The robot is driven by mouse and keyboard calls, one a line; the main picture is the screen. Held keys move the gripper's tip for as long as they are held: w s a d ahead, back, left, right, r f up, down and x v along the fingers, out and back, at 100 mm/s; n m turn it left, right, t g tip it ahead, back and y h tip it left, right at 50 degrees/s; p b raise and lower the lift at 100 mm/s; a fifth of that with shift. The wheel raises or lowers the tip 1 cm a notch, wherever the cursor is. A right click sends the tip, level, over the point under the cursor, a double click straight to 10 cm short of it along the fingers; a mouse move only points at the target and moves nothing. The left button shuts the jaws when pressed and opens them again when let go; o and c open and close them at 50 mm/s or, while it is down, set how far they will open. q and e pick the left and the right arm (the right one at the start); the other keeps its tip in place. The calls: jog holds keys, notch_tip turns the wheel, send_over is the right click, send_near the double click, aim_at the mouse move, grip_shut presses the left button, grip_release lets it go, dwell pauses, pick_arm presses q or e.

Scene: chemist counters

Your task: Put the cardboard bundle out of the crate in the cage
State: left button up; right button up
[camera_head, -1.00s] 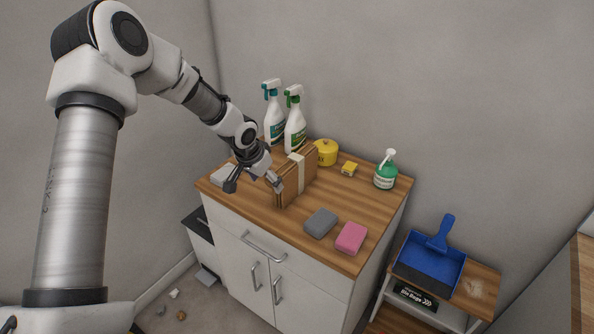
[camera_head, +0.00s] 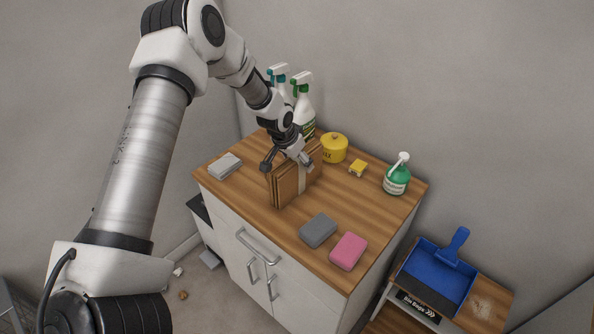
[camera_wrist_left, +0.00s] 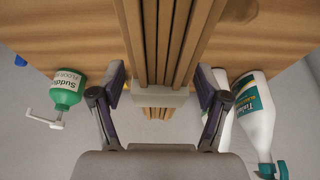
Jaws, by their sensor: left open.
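The cardboard bundle (camera_head: 290,188) is a set of brown flat sheets with a pale band around it. It stands upright on the wooden counter top. My left gripper (camera_head: 290,163) is at the top of the bundle, open, with its fingers on either side. In the left wrist view the bundle (camera_wrist_left: 160,45) runs between the two spread fingers of the gripper (camera_wrist_left: 160,98), with the pale band (camera_wrist_left: 160,97) across it. A gap shows between each finger and the bundle. No crate is clearly seen around the bundle. My right gripper is not in view.
Two spray bottles (camera_head: 304,110) stand behind the bundle. A yellow tin (camera_head: 334,148), a yellow block (camera_head: 358,168), a green bottle (camera_head: 397,177), grey (camera_head: 318,230) and pink (camera_head: 348,251) sponges and folded cloths (camera_head: 225,166) share the counter. A wire cage edge (camera_head: 14,315) shows lower left.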

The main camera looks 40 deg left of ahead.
pick_arm(q)
jog(key=shift+x, duration=0.95)
jog(key=shift+r, duration=0.15)
jog(key=shift+s+r, duration=0.1)
jog(key=shift+r, duration=0.05)
jog(key=c, duration=0.3)
grip_shut()
